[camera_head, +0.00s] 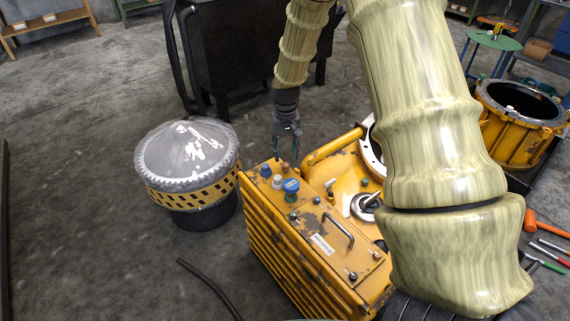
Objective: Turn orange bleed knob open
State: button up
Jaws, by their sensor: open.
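The yellow machine (322,222) stands in the middle, with several small knobs and caps at the far left corner of its top. A small brownish-orange knob (285,168) sits at the back of this cluster; it may be the orange bleed knob, but it is too small to be sure. My gripper (286,154) points down just above and behind this knob, with its dark fingers apart and nothing seen between them. I cannot tell whether a finger touches the knob.
Blue caps (291,186) and a pale cap (277,182) crowd the corner. A metal handle (338,230) rises from the top. A grey cone-topped drum (190,165) stands at left. A dark cabinet (240,50) is behind. My arm covers the machine's right side.

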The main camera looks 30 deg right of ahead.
aim_at(286, 164)
jog(key=shift+f+b, duration=0.4)
jog(key=shift+f, duration=2.35)
grip_shut()
